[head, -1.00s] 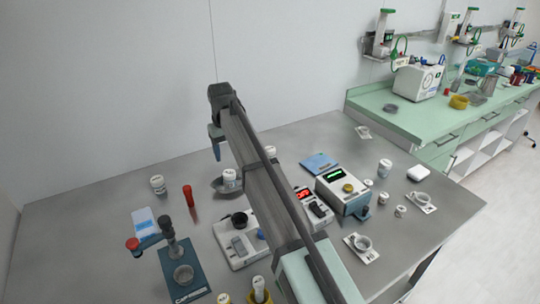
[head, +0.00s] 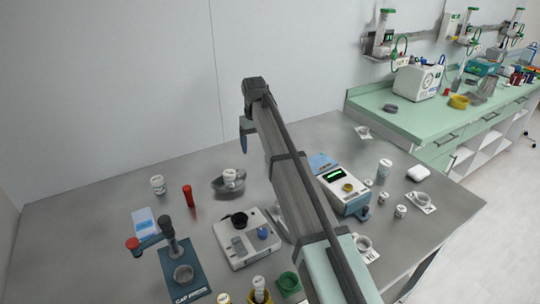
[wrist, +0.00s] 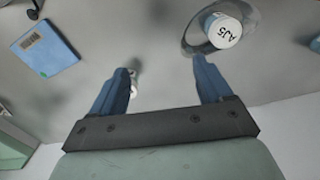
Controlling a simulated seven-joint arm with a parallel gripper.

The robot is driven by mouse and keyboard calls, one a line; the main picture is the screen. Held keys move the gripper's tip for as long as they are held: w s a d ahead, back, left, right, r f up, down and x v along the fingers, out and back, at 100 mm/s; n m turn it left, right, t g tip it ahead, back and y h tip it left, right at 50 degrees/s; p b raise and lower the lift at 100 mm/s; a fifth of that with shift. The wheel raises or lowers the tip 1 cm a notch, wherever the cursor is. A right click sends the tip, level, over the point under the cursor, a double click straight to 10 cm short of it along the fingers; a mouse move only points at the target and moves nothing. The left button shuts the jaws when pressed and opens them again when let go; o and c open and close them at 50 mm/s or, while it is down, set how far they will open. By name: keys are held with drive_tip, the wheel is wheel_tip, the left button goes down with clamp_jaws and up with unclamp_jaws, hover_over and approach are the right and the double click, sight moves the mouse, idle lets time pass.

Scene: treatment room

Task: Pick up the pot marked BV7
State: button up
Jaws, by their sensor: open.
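My gripper (head: 244,138) is open and empty, high above the back of the grey table in the head view. In the wrist view its two blue fingers (wrist: 160,75) are spread wide. A small white pot (wrist: 134,80) shows beside the left finger's inner side, partly hidden by it; its label cannot be read. A white-lidded pot marked AJ5 (wrist: 222,31) stands in a grey dish beyond the right finger; it appears in the head view too (head: 230,176). I cannot read BV7 on any pot; other white pots stand at left (head: 158,185) and right (head: 385,169).
The blue barcoded box (wrist: 44,48) lies left in the wrist view. The wall is close behind.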

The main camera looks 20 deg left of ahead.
drive_tip(key=w+d+r+n+y, duration=0.1)
drive_tip(key=w+d+n, duration=0.2)
drive_tip(key=w+n, duration=0.55)
drive_tip(key=w+f, duration=0.1)
drive_tip(key=f, duration=0.3)
drive_tip(key=w+a+f+m, duration=0.1)
drive_tip(key=f, duration=0.4)
drive_tip(key=w+f+m, duration=0.1)
drive_tip(key=f, duration=0.3)
drive_tip(key=shift+w+a+f+m+t, duration=0.15)
drive_tip(key=shift+w+a+m+t, duration=0.05)
drive_tip(key=shift+w+m+t, duration=0.1)
drive_tip(key=shift+c, duration=0.4)
drive_tip(key=c, duration=1)
